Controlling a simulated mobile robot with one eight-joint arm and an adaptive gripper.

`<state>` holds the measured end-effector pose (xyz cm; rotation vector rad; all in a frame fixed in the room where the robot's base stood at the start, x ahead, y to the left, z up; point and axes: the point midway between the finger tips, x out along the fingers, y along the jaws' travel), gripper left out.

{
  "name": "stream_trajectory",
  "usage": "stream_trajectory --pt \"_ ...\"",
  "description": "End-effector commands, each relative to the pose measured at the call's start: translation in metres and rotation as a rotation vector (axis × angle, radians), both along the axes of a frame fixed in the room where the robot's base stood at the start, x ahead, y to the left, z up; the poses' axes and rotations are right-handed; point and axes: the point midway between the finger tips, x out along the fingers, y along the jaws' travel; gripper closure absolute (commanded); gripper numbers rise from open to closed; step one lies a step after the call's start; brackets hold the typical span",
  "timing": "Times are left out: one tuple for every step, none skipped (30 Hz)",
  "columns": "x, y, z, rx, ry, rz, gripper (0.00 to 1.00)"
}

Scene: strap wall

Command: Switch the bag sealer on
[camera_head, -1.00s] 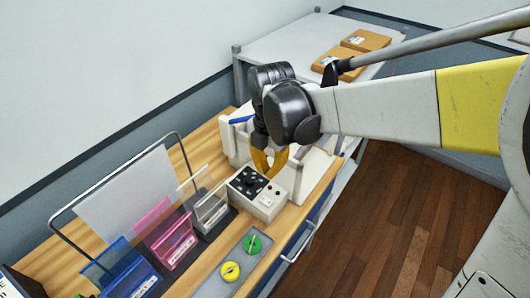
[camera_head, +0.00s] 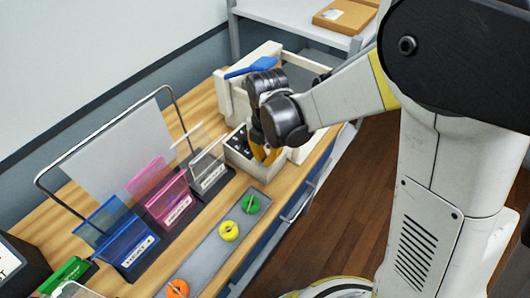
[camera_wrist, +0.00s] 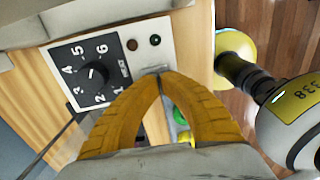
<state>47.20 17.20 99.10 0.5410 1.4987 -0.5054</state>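The bag sealer (camera_head: 236,157) is a cream box on the wooden bench, partly hidden behind my gripper in the head view. Its panel (camera_wrist: 117,64) in the wrist view carries a black dial (camera_wrist: 93,73) numbered 1 to 6. A small grey part (camera_wrist: 153,70) on the panel is partly covered by my fingertips. My gripper (camera_wrist: 160,74) has its yellow fingertips together with nothing visible between them. The tips are over the panel; I cannot tell whether they touch it.
Clear, pink (camera_head: 168,200) and blue (camera_head: 122,242) card holders stand left of the sealer. A grey strip (camera_head: 203,257) holds green, yellow and orange round pieces.

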Motion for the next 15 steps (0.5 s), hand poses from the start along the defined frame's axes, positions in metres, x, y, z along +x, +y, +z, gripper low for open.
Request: stream_trajectory --pt "0.000 0.000 0.000 0.000 0.000 0.000 1.00" --pt "0.000 0.000 0.000 0.000 0.000 0.000 1.00" --pt "0.000 0.000 0.000 0.000 0.000 0.000 1.00" --pt "0.000 0.000 0.000 0.000 0.000 0.000 1.00" --pt "0.000 0.000 0.000 0.000 0.000 0.000 1.00" --pt "0.000 0.000 0.000 0.000 0.000 0.000 1.00" --pt "0.000 0.000 0.000 0.000 0.000 0.000 1.00" --pt "0.000 0.000 0.000 0.000 0.000 0.000 1.00" --pt "0.000 0.000 -0.001 0.000 0.000 0.000 1.00" --pt "0.000 0.000 -0.002 0.000 0.000 0.000 1.00" --pt "0.000 0.000 -0.004 0.000 0.000 0.000 1.00" --pt "-0.001 -0.001 -0.008 0.001 -0.001 0.000 1.00" --pt "-0.001 -0.001 -0.011 0.005 -0.004 0.000 1.00" --pt "-0.002 -0.002 -0.013 0.022 -0.017 -0.001 1.00" --pt "-0.002 -0.003 -0.012 0.049 -0.039 -0.003 1.00"
